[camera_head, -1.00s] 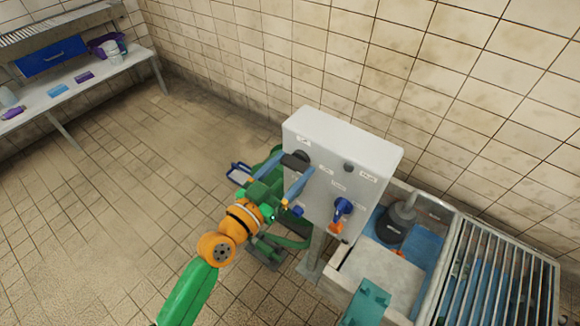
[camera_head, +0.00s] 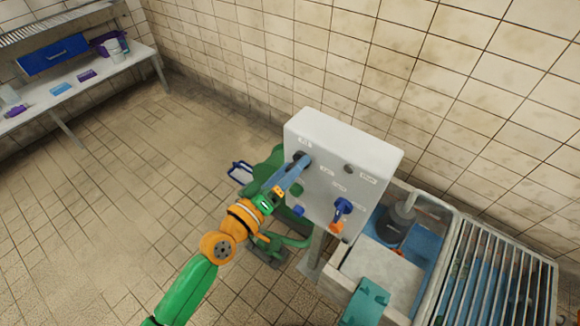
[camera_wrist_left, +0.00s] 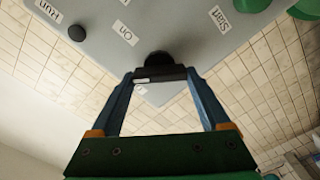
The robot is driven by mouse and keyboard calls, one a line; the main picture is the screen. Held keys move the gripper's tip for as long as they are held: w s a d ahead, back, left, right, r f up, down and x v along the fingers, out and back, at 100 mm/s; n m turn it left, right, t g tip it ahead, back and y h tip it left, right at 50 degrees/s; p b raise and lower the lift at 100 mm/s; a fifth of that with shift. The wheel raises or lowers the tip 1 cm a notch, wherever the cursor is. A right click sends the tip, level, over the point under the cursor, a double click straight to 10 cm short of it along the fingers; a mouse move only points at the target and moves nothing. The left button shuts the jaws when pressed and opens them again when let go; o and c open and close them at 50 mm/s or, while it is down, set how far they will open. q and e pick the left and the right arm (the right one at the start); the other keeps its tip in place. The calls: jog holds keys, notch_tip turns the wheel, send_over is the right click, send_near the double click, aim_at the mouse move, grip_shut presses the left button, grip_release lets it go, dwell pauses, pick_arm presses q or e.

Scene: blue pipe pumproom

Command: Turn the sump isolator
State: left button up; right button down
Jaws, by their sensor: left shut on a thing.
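A light grey control box (camera_head: 350,150) stands on a post at the centre of the head view. A black rotary handle (camera_head: 302,157) sits at the upper left of its front face. My left gripper (camera_head: 300,164) is at this handle, its blue fingers seen nearly edge-on. In the left wrist view, the handle's black bar (camera_wrist_left: 160,74) lies crosswise between the two blue fingertips, which touch its ends. A round black hub shows behind the bar. My right gripper is not in view.
A sump with a black pump (camera_head: 395,222) and a metal grating (camera_head: 498,275) lie at right.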

pick_arm(q)
jog(key=shift+f+n, duration=0.1)
jog(key=shift+n, duration=4)
jog(key=o, duration=1.2)
jog(key=shift+w, duration=0.1)
jog(key=b+v, duration=0.1)
jog(key=v, duration=0.6)
